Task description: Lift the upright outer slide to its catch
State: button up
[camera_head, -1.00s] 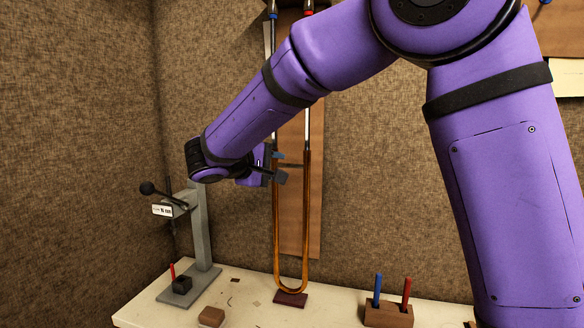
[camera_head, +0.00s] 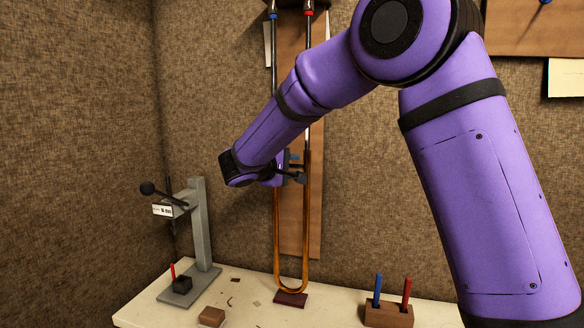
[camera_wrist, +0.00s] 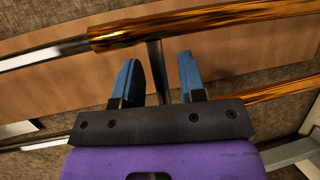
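The outer slide (camera_head: 306,225) is a long brass U standing upright against a wooden board, its bow just above or on a dark red block (camera_head: 290,300). Pale inner tubes (camera_head: 275,80) run up from it to a dark holder at the top edge, with a blue and a red band. My gripper (camera_head: 296,167) is at the slide's upper end. In the wrist view my gripper (camera_wrist: 160,70) is open, its blue fingers on either side of the slide's grey cross stay (camera_wrist: 154,68). Gaps show on both sides of the stay. My forearm hides part of the right tube.
A grey stand (camera_head: 200,230) with a black-knobbed lever and a label is at the left of the bench (camera_head: 250,312). A wooden block (camera_head: 388,315) holds a blue and a red rod at the right. A small brown block (camera_head: 212,316) lies in front.

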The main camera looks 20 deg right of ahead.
jog(key=shift+w+d, duration=0.15)
jog(key=shift+d, duration=0.1)
grip_shut()
notch_tip(320, 180, up, 33)
jog(key=shift+f, duration=0.2)
dwell(0.4)
grip_release()
